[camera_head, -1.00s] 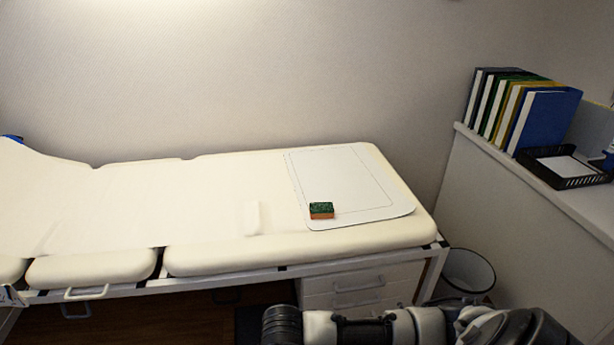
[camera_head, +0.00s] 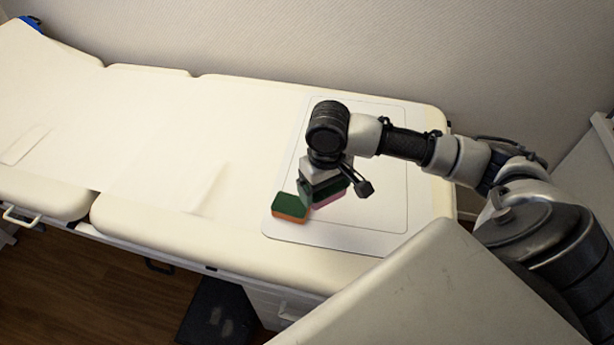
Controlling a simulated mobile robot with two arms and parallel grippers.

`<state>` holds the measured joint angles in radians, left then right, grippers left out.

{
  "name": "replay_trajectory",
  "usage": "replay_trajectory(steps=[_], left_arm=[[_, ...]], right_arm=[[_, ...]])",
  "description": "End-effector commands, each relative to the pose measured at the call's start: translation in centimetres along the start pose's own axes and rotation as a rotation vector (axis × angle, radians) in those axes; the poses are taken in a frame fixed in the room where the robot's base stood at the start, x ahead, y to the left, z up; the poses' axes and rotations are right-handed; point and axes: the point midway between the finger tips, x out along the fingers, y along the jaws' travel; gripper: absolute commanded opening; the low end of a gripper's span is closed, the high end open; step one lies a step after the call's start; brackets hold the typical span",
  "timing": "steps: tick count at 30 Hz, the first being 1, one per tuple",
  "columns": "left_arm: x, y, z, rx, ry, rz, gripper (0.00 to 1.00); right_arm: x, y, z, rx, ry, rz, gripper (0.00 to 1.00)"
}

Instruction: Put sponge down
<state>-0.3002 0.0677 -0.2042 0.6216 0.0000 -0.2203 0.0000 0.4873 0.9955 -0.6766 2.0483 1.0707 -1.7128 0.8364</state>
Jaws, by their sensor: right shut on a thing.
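My right gripper (camera_head: 325,178) reaches in from the right over the bed and points down. It is shut on a green and pink sponge (camera_head: 328,201), partly hidden by the gripper. A green and orange sponge (camera_head: 290,207) lies at the lower left part of the white mat (camera_head: 385,222). The held sponge is just right of it in the picture; I cannot tell whether they touch or whether the held one rests on the mat. My left gripper is not in view.
The mat lies on the right end of a cream padded bed (camera_head: 180,130). The mat's right side is clear, and the bed to the left is mostly bare. A wall is behind the bed. A dark object (camera_head: 215,312) stands on the floor below.

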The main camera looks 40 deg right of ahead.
Motion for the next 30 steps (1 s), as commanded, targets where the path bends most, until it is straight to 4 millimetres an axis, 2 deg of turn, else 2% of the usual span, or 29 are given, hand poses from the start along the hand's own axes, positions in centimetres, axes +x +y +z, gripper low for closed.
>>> replay_trajectory(steps=[1, 5, 12, 18, 21, 26, 30], left_arm=[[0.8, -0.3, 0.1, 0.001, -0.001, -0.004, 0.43], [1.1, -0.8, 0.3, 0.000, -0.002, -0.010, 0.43], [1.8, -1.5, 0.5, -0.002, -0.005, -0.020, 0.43], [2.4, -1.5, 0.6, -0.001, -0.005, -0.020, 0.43], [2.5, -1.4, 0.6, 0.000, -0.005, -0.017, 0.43], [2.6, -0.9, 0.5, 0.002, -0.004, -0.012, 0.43], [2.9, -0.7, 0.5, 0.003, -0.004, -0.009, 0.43]], right_arm=[[-0.2, 0.8, -0.5, 0.007, 0.005, -0.002, 0.70], [-0.3, 1.3, -2.1, 0.012, 0.004, -0.011, 0.70], [2.9, 1.6, -7.5, 0.013, 0.004, -0.011, 0.70], [5.0, 1.9, -11.0, 0.011, 0.003, -0.010, 0.70], [5.5, 1.9, -11.9, 0.011, 0.003, -0.009, 0.70], [6.1, 2.0, -12.3, 0.008, 0.002, -0.008, 0.70], [8.0, 2.0, -12.2, 0.010, 0.001, -0.006, 0.70]])
